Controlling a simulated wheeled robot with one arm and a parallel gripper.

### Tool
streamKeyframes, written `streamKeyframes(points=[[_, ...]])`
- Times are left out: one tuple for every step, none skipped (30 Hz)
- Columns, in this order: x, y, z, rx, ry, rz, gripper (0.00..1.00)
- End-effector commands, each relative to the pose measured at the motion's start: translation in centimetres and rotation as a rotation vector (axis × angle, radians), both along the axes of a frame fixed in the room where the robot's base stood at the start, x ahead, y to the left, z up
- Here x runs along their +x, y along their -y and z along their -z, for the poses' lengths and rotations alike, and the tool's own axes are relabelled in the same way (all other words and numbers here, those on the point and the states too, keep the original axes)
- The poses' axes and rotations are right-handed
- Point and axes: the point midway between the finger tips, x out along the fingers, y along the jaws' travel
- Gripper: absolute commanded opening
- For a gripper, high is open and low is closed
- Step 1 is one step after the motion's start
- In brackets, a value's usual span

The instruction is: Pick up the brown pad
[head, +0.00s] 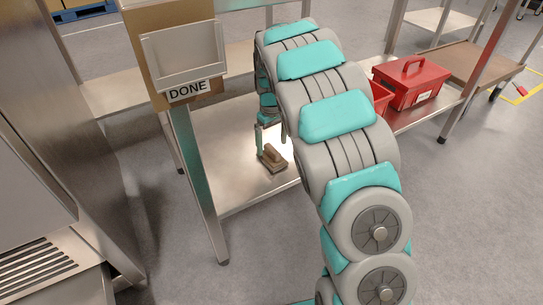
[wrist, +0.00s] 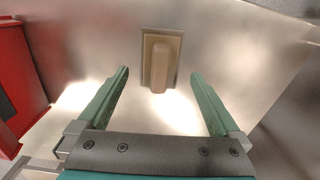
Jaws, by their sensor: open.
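The brown pad (head: 273,158) lies on the lower metal shelf (head: 240,190) of a steel table. It has a flat rectangular base with a raised grip along its middle. In the wrist view the pad (wrist: 160,62) lies ahead of the fingers, centred between their lines. My gripper (wrist: 160,85) is open and empty, with one green finger on each side. In the head view my gripper (head: 263,142) is just above and beside the pad, partly hidden by my arm. I cannot tell the exact gap between fingers and pad.
A red toolbox (head: 412,82) stands on the shelf to the right; red also shows at the wrist view's left edge (wrist: 18,85). A table leg (head: 198,180) and a box marked DONE (head: 180,55) stand left of the pad. The shelf around the pad is clear.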

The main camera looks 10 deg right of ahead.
Motion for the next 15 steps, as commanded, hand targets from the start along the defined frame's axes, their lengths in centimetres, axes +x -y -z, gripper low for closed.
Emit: streamKeyframes(points=[[-0.1, 0.0, 0.4, -0.001, -0.002, 0.0, 1.0], [-0.1, 0.0, 0.5, -0.001, -0.002, 0.0, 1.0], [-0.1, 0.0, 0.9, -0.001, -0.002, 0.0, 1.0], [-0.1, 0.0, 1.2, -0.001, -0.002, 0.0, 1.0], [-0.1, 0.0, 1.6, -0.001, -0.002, 0.001, 1.0], [-0.1, 0.0, 2.2, 0.0, -0.001, 0.001, 1.0], [0.0, 0.0, 2.6, 0.0, -0.001, 0.001, 1.0], [0.0, 0.0, 3.1, 0.0, 0.0, 0.002, 1.0], [0.0, 0.0, 3.7, 0.0, 0.0, 0.002, 1.0], [0.0, 0.0, 4.1, 0.001, 0.0, 0.002, 1.0], [0.0, 0.0, 4.4, 0.001, 0.0, 0.002, 1.0], [0.0, 0.0, 4.8, 0.0, 0.0, 0.002, 1.0], [0.0, 0.0, 5.0, 0.0, 0.001, 0.002, 1.0], [0.0, 0.0, 5.1, 0.0, 0.002, 0.002, 1.0], [0.0, 0.0, 5.1, 0.0, 0.003, 0.001, 1.0]])
